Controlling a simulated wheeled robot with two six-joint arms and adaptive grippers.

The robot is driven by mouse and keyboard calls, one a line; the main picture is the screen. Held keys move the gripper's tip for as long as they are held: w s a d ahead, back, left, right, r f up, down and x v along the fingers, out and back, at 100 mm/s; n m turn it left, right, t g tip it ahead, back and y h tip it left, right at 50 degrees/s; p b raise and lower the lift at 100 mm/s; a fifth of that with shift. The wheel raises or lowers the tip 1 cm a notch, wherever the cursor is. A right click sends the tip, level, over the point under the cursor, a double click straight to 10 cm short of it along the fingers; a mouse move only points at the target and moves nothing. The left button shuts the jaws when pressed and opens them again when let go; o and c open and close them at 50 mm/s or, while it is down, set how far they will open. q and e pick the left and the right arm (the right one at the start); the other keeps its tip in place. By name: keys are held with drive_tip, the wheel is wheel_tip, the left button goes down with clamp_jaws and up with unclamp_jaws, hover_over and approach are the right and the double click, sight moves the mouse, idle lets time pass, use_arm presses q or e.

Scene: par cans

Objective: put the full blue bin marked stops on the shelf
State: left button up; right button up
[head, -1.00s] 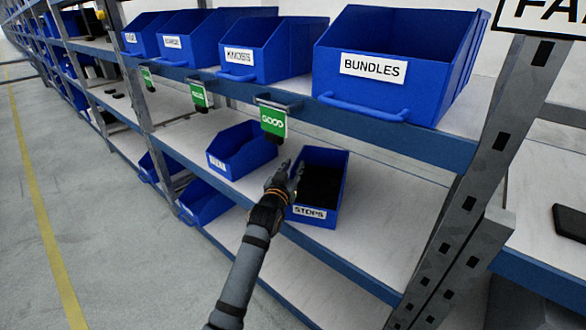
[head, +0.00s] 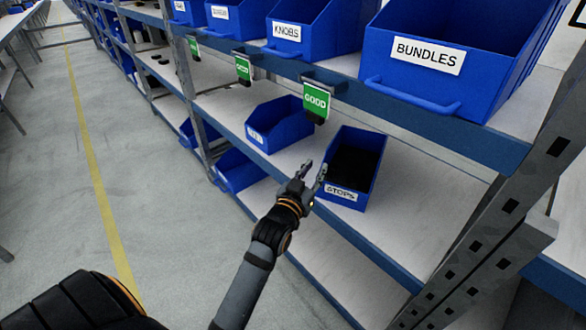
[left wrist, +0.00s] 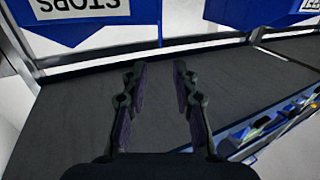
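The blue bin marked stops (head: 373,185) stands on the lower visible board of the shelf (head: 420,215), filled with dark contents. Its white label faces the aisle. In the left wrist view its front with the upside-down label (left wrist: 78,8) shows at the top left. My left gripper (head: 313,172) is at the bin's front left corner, with its fingers apart. In the left wrist view the gripper (left wrist: 158,68) is open, with nothing between the fingers; the bin is beyond the fingertips. Whether a finger touches the bin I cannot tell. My right gripper is not in view.
Another blue bin (head: 283,125) stands to the left on the same board. Above are bins marked knobs (head: 310,42) and bundles (head: 420,85), with a green good tag (head: 316,100) hanging below. A grey upright (head: 480,250) stands at right. Board right of the stops bin is bare.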

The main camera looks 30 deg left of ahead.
use_arm(q)
drive_tip(key=s+f+g, duration=0.3)
drive_tip(key=f, duration=0.4)
drive_tip(key=s+f+g, duration=0.2)
drive_tip(key=s+f, duration=0.1)
drive_tip(key=f, duration=0.4)
drive_tip(key=s+f+g, duration=0.5)
drive_tip(key=s+f, duration=0.3)
drive_tip(key=s, duration=0.3)
drive_tip(key=s+f+m+g+h, duration=0.1)
drive_tip(key=s+f+g, duration=0.5)
drive_tip(key=s, duration=0.5)
wheel_tip(320, 180, down, 2)
drive_tip(key=shift+d, duration=0.3)
